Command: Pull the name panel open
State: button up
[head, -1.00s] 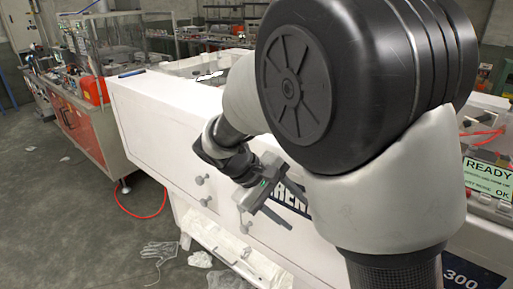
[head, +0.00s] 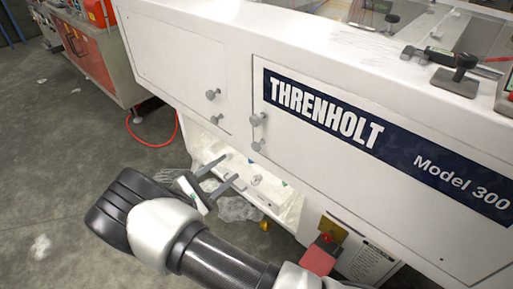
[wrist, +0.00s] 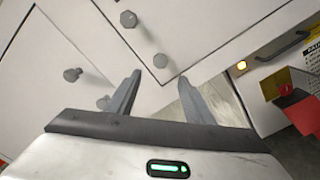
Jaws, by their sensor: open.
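The name panel (head: 330,165) is a white door with a dark blue THRENHOLT Model 300 strip (head: 385,145). It looks shut, flush with the white machine front. Near its left edge are two grey knobs, an upper knob (head: 258,119) and a lower knob (head: 257,145). My gripper (head: 230,168) is open and empty, below and left of these knobs. In the wrist view the upper knob (wrist: 128,19) and lower knob (wrist: 161,60) lie ahead of my open fingers (wrist: 160,77). The lower knob appears between the fingertips; I cannot tell the distance, but no contact shows.
A plain left panel (head: 175,65) has its own two knobs (head: 212,95). Below is an open bay (head: 255,185) with clear film. A red switch on a yellow plate (head: 325,240) sits lower right. A red cabinet (head: 85,55) and red hose (head: 150,140) stand left; floor there is mostly free.

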aim_at(254, 148)
jog(key=x, duration=1.5)
jog(key=shift+d+b, duration=0.1)
jog(key=shift+b, duration=0.25)
jog(key=shift+c, duration=0.4)
grip_shut()
